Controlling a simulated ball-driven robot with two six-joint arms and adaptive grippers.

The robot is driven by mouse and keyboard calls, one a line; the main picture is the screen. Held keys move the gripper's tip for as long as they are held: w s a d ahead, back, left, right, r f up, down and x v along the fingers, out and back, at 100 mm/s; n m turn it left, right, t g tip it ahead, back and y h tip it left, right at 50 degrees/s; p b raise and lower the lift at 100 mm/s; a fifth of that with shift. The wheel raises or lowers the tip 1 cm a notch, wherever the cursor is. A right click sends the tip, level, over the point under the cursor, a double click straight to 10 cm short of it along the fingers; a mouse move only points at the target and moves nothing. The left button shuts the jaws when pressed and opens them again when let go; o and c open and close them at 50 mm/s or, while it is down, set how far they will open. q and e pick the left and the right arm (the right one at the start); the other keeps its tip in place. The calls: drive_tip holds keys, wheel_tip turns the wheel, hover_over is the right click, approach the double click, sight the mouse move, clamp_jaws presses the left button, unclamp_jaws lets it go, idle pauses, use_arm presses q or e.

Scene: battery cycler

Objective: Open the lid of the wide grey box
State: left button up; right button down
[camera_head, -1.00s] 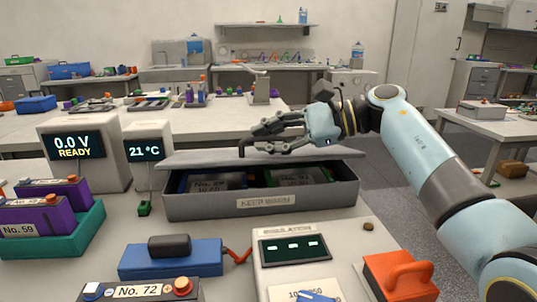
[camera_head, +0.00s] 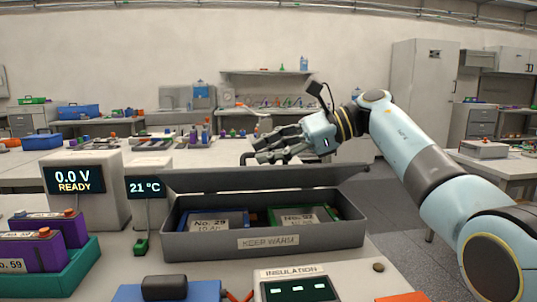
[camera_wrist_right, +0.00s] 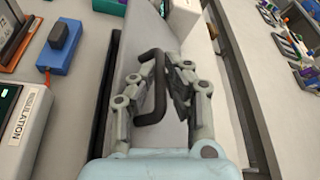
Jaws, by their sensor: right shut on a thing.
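The wide grey box (camera_head: 205,246) labelled "KEEP WARM" stands on the bench in the head view. Its lid (camera_head: 205,181) is tilted up along the back, so the inside shows. A blue-edged battery marked No. 29 (camera_head: 210,222) and a green-edged one (camera_head: 300,216) lie inside. My right gripper (camera_head: 258,148) is above the lid. In the right wrist view the right gripper (camera_wrist_right: 160,90) has its fingers on both sides of the black lid handle (camera_wrist_right: 151,90), shut on it. My left gripper is not in view.
A 0.0 V meter (camera_head: 95,196) and a 21 °C display (camera_head: 146,188) stand left of the box. A teal tray (camera_head: 70,268) with purple batteries is at the front left. An insulation tester (camera_head: 290,273) is in front. Another bench (camera_head: 25,167) stands behind.

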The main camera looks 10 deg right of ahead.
drive_tip(key=c, duration=1.6)
unclamp_jaws()
drive_tip(key=shift+c, duration=0.2)
drive_tip(key=v, duration=1.2)
drive_tip(key=shift+f, duration=0.1)
